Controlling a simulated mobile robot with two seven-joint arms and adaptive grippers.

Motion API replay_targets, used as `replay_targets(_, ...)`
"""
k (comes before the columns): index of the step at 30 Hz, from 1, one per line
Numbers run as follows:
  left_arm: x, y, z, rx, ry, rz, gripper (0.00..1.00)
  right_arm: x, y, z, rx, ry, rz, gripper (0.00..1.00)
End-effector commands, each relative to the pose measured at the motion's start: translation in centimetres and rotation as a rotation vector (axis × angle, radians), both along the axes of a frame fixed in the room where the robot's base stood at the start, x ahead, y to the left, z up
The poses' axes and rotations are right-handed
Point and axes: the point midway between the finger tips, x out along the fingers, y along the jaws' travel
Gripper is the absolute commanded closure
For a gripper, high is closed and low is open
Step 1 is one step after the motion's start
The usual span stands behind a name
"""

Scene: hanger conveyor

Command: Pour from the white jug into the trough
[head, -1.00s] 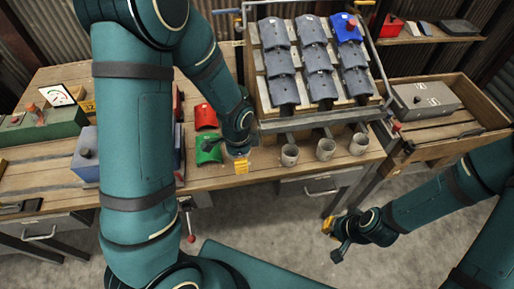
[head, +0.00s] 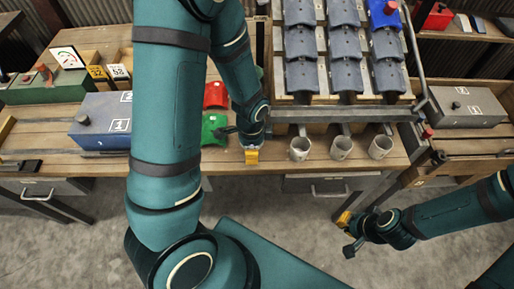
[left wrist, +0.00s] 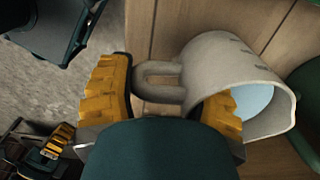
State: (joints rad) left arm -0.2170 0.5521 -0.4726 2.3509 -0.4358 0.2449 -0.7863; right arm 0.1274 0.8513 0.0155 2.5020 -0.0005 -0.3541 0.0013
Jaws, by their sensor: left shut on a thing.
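The white jug (left wrist: 205,70) shows in the left wrist view, with pale blue inside its mouth and a loop handle facing my gripper. My left gripper (left wrist: 165,108) has its yellow fingers on either side of the handle and is shut on it. In the head view my left gripper (head: 251,156) is at the bench's front edge; I cannot make out the jug there. A grey channel-like bar (head: 345,114), perhaps the trough, runs below the sloping rack of tiles (head: 345,45). My right gripper (head: 344,219) hangs over the floor at right, its opening unclear.
Several grey cups, one of them here (head: 340,147), stand under the bar. Red (head: 215,94) and green (head: 214,128) tiles lie left of my left gripper. A blue box (head: 103,119) is farther left and a grey box (head: 466,107) at right.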

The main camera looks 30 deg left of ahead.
Motion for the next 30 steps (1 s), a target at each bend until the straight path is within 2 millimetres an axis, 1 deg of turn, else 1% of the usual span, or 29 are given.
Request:
replay_targets(7, 0.0, 0.1, 0.1, 0.000, -0.001, 0.001, 0.90, -0.1, 0.0, 0.1, 0.000, 0.001, 0.000, 1.00)
replay_targets(12, 0.0, 0.0, -0.4, 0.000, -0.001, 0.001, 0.90, 0.0, 0.0, -0.4, 0.000, -0.001, 0.000, 1.00)
replay_targets(13, 0.0, 0.1, -0.4, 0.000, 0.000, 0.001, 0.34, 0.0, 0.0, -0.3, 0.000, -0.001, 0.000, 1.00)
replay_targets(14, 0.0, 0.1, -0.3, 0.000, 0.000, 0.001, 0.23, 0.0, 0.0, -0.3, 0.000, -0.001, 0.000, 1.00)
replay_targets(15, 0.0, 0.1, -0.3, 0.000, 0.000, 0.001, 0.17, 0.0, 0.0, -0.3, 0.000, -0.001, 0.000, 1.00)
replay_targets(26, 0.0, 0.0, -0.3, 0.001, 0.001, 0.000, 0.17, 0.0, 0.0, -0.3, 0.000, -0.001, 0.000, 1.00)
replay_targets(29, 0.0, 0.0, 0.8, -0.001, -0.003, 0.001, 0.17, 0.0, 0.0, 0.2, 0.000, 0.000, 0.000, 1.00)
replay_targets(30, 0.0, 0.0, 1.5, -0.001, -0.003, 0.000, 0.17, -0.1, 0.0, 0.5, 0.000, 0.001, 0.000, 1.00)
